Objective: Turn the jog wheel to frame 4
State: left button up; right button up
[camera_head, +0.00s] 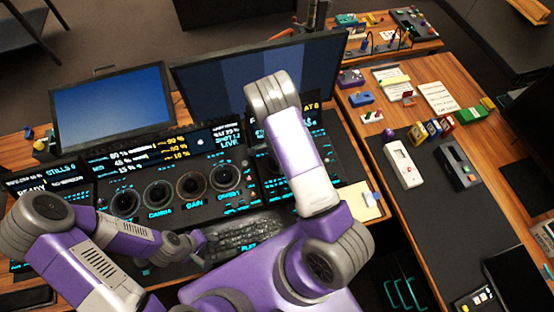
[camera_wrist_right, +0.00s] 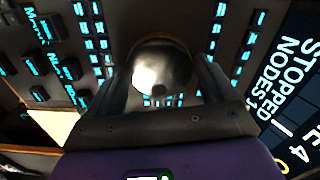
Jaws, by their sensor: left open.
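A row of dark round dials with silver rims stands on the console (camera_head: 175,220); one sits above the word GAIN (camera_head: 191,185). I cannot tell which control is the jog wheel. My left gripper (camera_head: 196,241) is open and empty, low over the panel beside the keyboard. My right arm reaches over the console's right part and hides its gripper in the head view. In the right wrist view my right gripper (camera_wrist_right: 163,82) has its fingers apart on either side of a shiny metal ball (camera_wrist_right: 160,68). Contact with the ball cannot be told.
Two monitors, a blue one (camera_head: 108,108) and a darker one (camera_head: 240,85), stand behind the console. A dark keyboard (camera_head: 240,238) lies in front. A side desk (camera_head: 375,215) with small devices is at right. The right wrist view shows lit keys and a display (camera_wrist_right: 285,95) reading STOPPED.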

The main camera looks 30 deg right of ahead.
jog(key=shift+o, duration=1.1)
notch_tip(320, 180, up, 8)
jog(key=shift+f+p, duration=0.2)
jog(key=shift+p, duration=0.3)
